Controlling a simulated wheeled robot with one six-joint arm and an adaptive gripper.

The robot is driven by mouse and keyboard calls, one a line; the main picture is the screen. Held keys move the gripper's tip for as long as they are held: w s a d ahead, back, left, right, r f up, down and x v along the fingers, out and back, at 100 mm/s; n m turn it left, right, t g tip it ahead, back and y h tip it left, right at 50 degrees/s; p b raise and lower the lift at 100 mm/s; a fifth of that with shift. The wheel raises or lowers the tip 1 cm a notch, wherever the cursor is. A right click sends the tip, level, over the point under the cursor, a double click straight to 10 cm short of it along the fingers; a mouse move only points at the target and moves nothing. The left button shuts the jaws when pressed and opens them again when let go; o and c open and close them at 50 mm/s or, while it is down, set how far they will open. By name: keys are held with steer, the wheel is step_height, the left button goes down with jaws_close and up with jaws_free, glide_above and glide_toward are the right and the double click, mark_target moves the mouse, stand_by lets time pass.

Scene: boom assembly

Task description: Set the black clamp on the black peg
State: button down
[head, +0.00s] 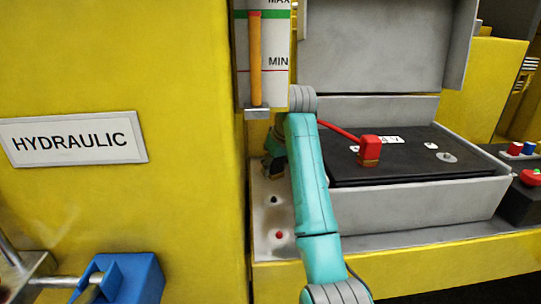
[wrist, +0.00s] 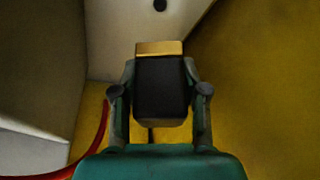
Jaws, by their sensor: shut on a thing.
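My gripper (wrist: 160,92) is shut on the black clamp (wrist: 160,100), a dark block with a brass-coloured end, held between both fingers in the wrist view. In the head view my gripper (head: 273,166) is beside the yellow wall, partly hidden behind my teal arm, and the clamp cannot be made out clearly. The black peg (head: 274,199) stands on the pale ledge just below my gripper in the picture. In the wrist view a dark round spot (wrist: 160,5) lies beyond the clamp, apart from it; I cannot tell whether it is the peg.
A red peg (head: 279,235) is on the same ledge. A red clamp (head: 369,151) with a red cable rests on the black battery (head: 415,165) in a grey tray (head: 420,206). The yellow wall (head: 190,210) and gauge (head: 264,55) are close to my gripper.

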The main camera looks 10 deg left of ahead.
mark_target(274, 198)
steer(key=shift+a+f, duration=0.1)
steer(key=shift+f, duration=2.95)
steer(key=shift+s+f, duration=0.1)
steer(key=shift+f, duration=1.4)
steer(key=c, duration=0.5)
jaws_free()
steer(key=shift+f, duration=0.1)
steer(key=shift+v, duration=3.8)
